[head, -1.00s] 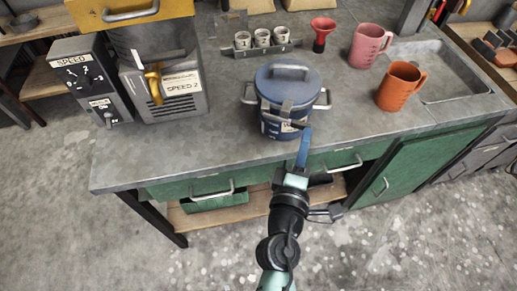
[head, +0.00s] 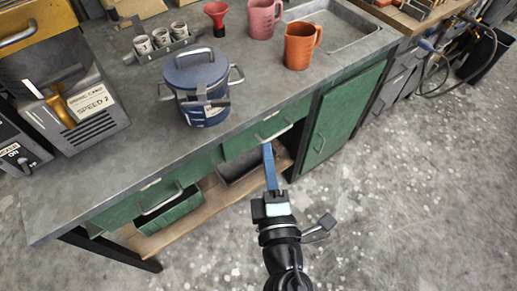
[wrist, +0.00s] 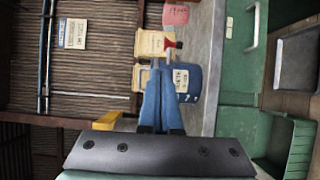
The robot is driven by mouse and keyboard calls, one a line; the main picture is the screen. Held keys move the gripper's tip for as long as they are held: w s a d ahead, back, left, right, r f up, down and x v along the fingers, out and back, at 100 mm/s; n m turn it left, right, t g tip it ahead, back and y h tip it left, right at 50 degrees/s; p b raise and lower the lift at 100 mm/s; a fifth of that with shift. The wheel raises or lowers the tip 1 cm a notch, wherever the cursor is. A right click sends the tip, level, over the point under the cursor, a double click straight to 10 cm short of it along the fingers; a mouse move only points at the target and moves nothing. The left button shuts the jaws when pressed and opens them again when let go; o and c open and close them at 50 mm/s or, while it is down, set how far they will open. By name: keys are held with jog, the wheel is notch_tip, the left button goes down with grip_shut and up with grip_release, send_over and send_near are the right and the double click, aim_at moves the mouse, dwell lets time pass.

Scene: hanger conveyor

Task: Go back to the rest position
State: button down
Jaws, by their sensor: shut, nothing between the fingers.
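My gripper (head: 268,150) is in front of the workbench, by the green drawer fronts, with its blue fingers together and nothing between them. In the wrist view my gripper (wrist: 160,75) shows its two blue fingers meeting at the tips. No task object is in my gripper. The blue lidded pot (head: 203,88) stands upright on the bench top, apart from the fingers; part of it also shows in the wrist view (wrist: 188,80), behind the fingertips.
On the grey bench (head: 110,150) stand an orange mug (head: 298,48), a pink mug (head: 262,20), a red funnel (head: 216,16) and several small white cups (head: 161,38). A grey machine (head: 80,110) stands at left. The concrete floor (head: 420,190) at right is clear.

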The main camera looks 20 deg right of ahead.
aim_at(222, 105)
dwell(0.5)
